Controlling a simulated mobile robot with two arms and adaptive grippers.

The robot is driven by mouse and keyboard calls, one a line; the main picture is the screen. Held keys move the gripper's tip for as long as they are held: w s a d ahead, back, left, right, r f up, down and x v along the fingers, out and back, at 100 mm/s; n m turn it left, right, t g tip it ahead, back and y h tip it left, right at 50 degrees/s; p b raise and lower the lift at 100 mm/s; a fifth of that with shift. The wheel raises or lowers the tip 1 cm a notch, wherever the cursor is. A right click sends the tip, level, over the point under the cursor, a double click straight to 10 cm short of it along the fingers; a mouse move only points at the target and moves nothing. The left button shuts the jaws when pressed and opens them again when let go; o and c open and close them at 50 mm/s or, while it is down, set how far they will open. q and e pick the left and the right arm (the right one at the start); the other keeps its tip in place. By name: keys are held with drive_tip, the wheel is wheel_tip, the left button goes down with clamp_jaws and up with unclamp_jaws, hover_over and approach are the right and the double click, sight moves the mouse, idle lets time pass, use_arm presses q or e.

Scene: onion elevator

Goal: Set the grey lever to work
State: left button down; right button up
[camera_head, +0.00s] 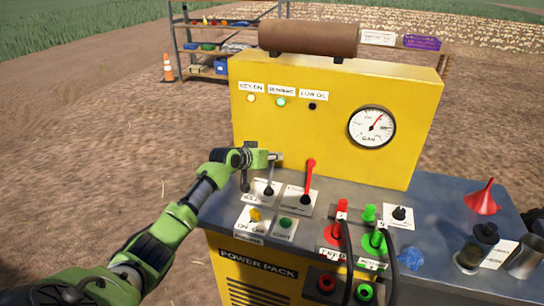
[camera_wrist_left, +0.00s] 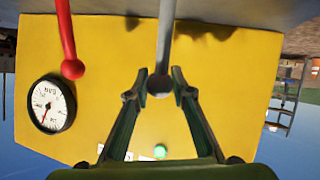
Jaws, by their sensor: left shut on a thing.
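The grey lever (camera_head: 271,176) stands roughly upright from a white-labelled plate on the yellow power pack's grey deck. My left gripper (camera_head: 275,157) is at its top end. In the left wrist view, the grey lever (camera_wrist_left: 165,40) comes down from the top and its round knob sits between the fingertips of my left gripper (camera_wrist_left: 159,93), which is shut on it. The small print on the lever's plate is too blurred to read. My right gripper is not in view.
A red lever (camera_head: 308,180) stands just right of the grey one. Black hoses (camera_head: 391,262) rise at the red and green couplings. A gauge (camera_head: 372,127) and a lit green lamp (camera_head: 281,102) are on the yellow panel (camera_head: 300,140).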

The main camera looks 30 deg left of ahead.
use_arm(q)
drive_tip(key=shift+r, duration=0.15)
drive_tip(key=c, duration=2)
unclamp_jaws()
drive_tip(key=shift+o, duration=1.2)
drive_tip(key=shift+w, duration=0.1)
drive_tip(key=shift+s, duration=0.25)
drive_tip(key=v, duration=1.1)
drive_tip(key=shift+s, duration=0.2)
drive_tip(key=shift+a, duration=0.1)
